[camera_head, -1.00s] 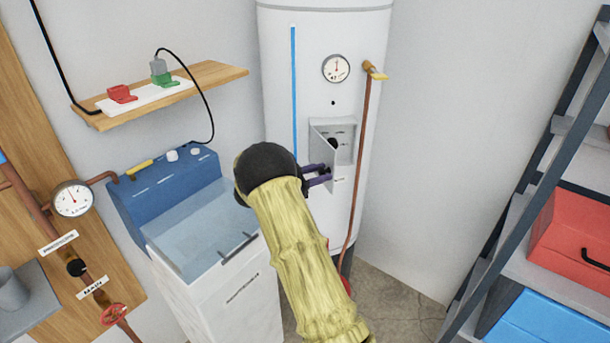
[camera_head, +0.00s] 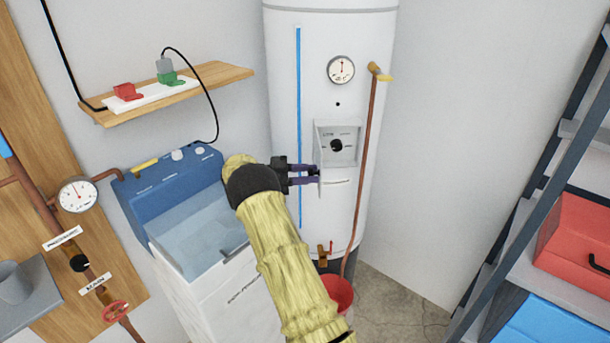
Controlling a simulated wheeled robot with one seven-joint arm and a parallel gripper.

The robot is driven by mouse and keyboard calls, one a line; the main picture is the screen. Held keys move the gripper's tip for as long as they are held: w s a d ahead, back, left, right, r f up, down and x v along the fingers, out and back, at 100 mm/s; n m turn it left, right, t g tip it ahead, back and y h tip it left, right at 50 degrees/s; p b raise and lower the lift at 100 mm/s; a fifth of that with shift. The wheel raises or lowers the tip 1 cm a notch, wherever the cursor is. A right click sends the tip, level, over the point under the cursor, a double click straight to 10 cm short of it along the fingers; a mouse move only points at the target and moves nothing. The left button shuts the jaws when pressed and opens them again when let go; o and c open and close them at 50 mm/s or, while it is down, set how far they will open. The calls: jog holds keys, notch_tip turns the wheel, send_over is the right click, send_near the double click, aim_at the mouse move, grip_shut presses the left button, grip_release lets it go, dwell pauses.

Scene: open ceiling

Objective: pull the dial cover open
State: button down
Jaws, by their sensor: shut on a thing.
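Inside the recess, the black dial knob (camera_head: 337,146) and small printed marks are in plain view. My gripper (camera_head: 316,176), with purple fingers, reaches from the left to the cover's lower part and is shut on it. The exact contact at the fingertips is too small to see clearly.
The white tank (camera_head: 285,100) carries a gauge (camera_head: 341,69) above the recess and a copper pipe (camera_head: 367,150) to its right. A blue-and-white washer (camera_head: 165,190) stands left, under a wooden shelf (camera_head: 215,75). A red bucket (camera_head: 338,291) sits below the tank.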

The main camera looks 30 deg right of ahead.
jog(key=shift+s+d, duration=0.1)
jog(key=shift+s, duration=0.05)
jog(key=c, duration=1.1)
grip_release()
jog(key=shift+o, duration=0.2)
jog(key=shift+r, duration=0.1)
notch_tip(320, 180, up, 10)
jog(key=b, duration=0.1)
